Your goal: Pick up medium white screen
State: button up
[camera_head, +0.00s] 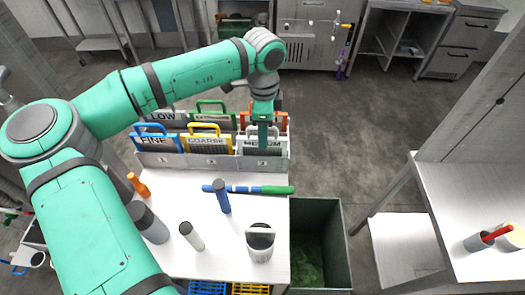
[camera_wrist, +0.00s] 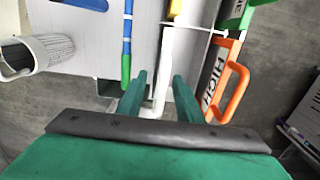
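The medium white screen (camera_head: 264,147) stands in the front right slot of the grey rack (camera_head: 215,161), its label partly covered by my gripper. My gripper (camera_head: 263,138) is directly over it, pointing down. In the wrist view, the two green fingers of my gripper (camera_wrist: 162,95) are apart. The screen's white handle (camera_wrist: 165,72) runs between them, with a gap visible at the sides. I cannot tell whether either finger touches it.
The yellow coarse screen (camera_head: 207,142) and blue fine screen (camera_head: 158,142) stand to the left. The orange-handled high screen (camera_wrist: 235,92) is close beside my gripper. A blue and green tool (camera_head: 248,189) lies on the table. A dark green bin (camera_head: 338,245) stands to the right.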

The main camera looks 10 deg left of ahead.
jog(key=shift+a+f, duration=0.15)
jog(key=shift+f, duration=1.45)
grip_shut()
jog(key=shift+w, duration=0.1)
